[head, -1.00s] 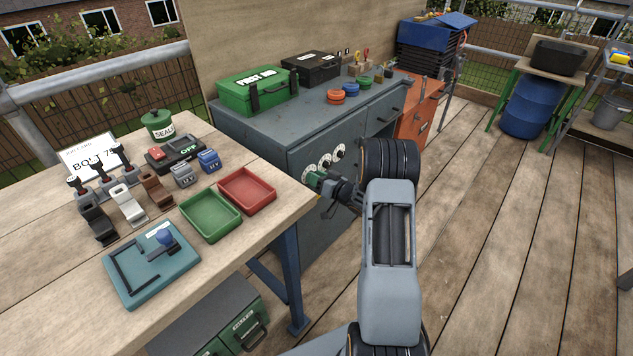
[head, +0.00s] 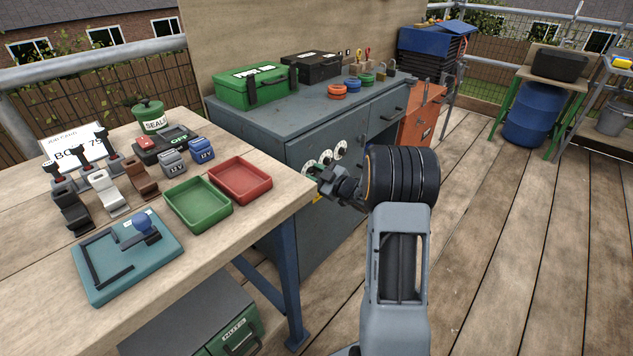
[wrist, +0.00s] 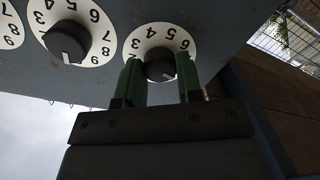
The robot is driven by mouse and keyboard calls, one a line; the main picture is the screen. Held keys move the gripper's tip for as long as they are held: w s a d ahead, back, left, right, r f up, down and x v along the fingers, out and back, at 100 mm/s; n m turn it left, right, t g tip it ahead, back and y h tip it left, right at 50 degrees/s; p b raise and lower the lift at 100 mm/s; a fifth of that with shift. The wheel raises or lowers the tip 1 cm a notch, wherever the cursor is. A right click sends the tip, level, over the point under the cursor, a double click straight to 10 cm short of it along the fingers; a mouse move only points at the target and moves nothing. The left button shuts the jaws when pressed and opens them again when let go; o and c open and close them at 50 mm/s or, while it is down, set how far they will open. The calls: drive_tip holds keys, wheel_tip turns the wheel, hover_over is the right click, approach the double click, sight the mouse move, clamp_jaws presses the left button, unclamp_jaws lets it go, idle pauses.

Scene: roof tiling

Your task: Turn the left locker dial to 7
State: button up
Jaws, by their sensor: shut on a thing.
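Three white numbered dials with dark knobs sit in a row on the grey cabinet's front. The left dial (head: 309,170) is partly hidden by my gripper (head: 323,174) in the head view. In the wrist view, which is upside down, this left dial (wrist: 183,38) is the rightmost one. The green fingers of my gripper (wrist: 159,70) stand on either side of its dark knob (wrist: 158,61) and are shut on it. The middle dial (wrist: 92,18) is untouched.
The wooden bench (head: 262,225) stands close left of my arm, with a red tray (head: 240,195) and green tray (head: 198,222) near its edge.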

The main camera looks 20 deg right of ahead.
drive_tip(key=n+b, duration=0.4)
drive_tip(key=shift+f, duration=0.2)
drive_tip(key=shift+r+n+b, duration=0.1)
drive_tip(key=shift+n+b, duration=0.7)
drive_tip(key=shift+b, duration=0.1)
drive_tip(key=shift+r+n, duration=0.1)
drive_tip(key=shift+n, duration=0.2)
drive_tip(key=o, duration=0.9)
drive_tip(key=p+v, duration=0.3)
drive_tip(key=v, duration=1)
drive_tip(key=shift+s, duration=0.45)
